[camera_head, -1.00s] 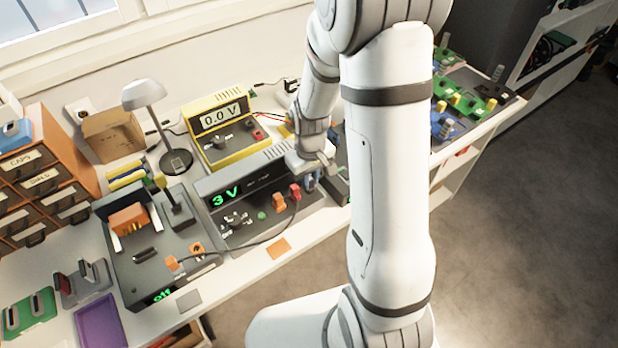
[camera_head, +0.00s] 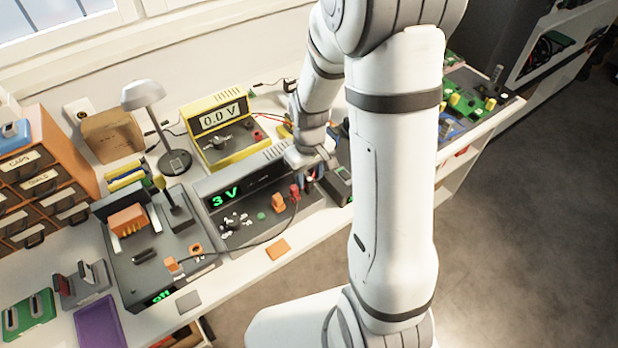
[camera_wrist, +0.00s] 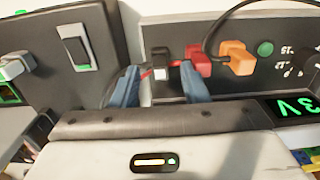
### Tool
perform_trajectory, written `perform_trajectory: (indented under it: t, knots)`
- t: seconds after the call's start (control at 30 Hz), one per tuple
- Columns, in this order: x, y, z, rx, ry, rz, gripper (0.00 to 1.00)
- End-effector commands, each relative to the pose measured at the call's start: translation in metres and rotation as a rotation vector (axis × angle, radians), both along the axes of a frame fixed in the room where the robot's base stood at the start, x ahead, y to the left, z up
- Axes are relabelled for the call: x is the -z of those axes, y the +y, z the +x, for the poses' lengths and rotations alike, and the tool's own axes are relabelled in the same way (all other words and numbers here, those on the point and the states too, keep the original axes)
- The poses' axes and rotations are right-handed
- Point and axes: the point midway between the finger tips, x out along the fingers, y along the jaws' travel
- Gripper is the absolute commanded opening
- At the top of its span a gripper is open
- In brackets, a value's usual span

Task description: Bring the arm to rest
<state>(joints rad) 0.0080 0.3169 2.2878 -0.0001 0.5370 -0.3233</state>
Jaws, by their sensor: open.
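My white arm comes down from the top of the head view. My gripper (camera_head: 318,178) is at the right end of the grey power supply (camera_head: 238,212), which shows 3 V in green. In the wrist view my gripper's blue fingers (camera_wrist: 160,76) are apart. A small black and white piece (camera_wrist: 160,62) with a bit of red beside it shows between the fingertips. I cannot tell whether they touch it. A red plug (camera_wrist: 198,62) and an orange plug (camera_wrist: 236,58) sit just right of the fingers.
A yellow meter (camera_head: 218,142) reading 0.0 V and a desk lamp (camera_head: 144,95) stand behind. A dark box with a rocker switch (camera_wrist: 76,47) is close left of the fingers in the wrist view. A black cable (camera_head: 262,243) crosses the bench front. Open floor lies right.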

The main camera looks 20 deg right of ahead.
Motion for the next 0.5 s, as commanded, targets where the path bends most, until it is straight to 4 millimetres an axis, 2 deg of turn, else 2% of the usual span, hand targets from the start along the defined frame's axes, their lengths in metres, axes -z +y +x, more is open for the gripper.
perform_trajectory:
  t: [0.1, 0.23, 0.5]
  knots:
    - [-0.023, 0.000, 0.001, 0.000, -0.005, 0.000, 0.41]
    - [-0.043, 0.000, 0.001, 0.000, -0.004, 0.000, 0.41]
    - [-0.058, 0.000, -0.001, 0.000, 0.001, 0.000, 0.41]
